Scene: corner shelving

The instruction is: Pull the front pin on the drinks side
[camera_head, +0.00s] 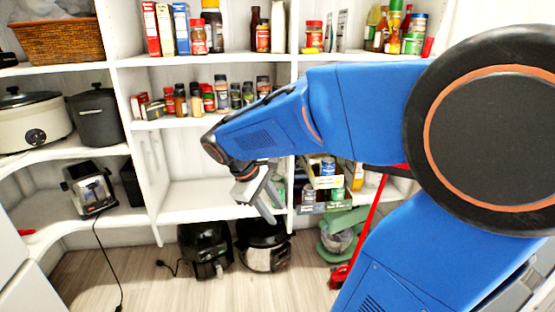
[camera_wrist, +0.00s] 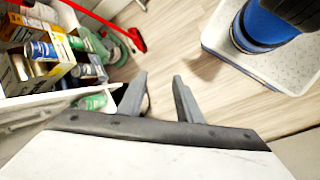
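My gripper (camera_head: 264,200) hangs in front of the lower shelf, left of the drinks cartons, and points downward. In the wrist view my gripper (camera_wrist: 160,90) has its two grey fingers apart with nothing between them. Open cartons of cans (camera_head: 325,180) stand stacked on the shelf to its right. The wrist view shows these cartons (camera_wrist: 14,72) at the upper left, with a blue-labelled can (camera_wrist: 41,50) and a green can (camera_wrist: 92,102) nearby. I cannot make out a pin in either view.
A black appliance (camera_head: 205,250) and a multicooker (camera_head: 264,246) stand on the floor below. A red-handled broom (camera_head: 371,222) leans right of the cartons. Jars and spices fill the upper shelves. The lower shelf bay (camera_head: 195,200) left of my gripper is mostly bare.

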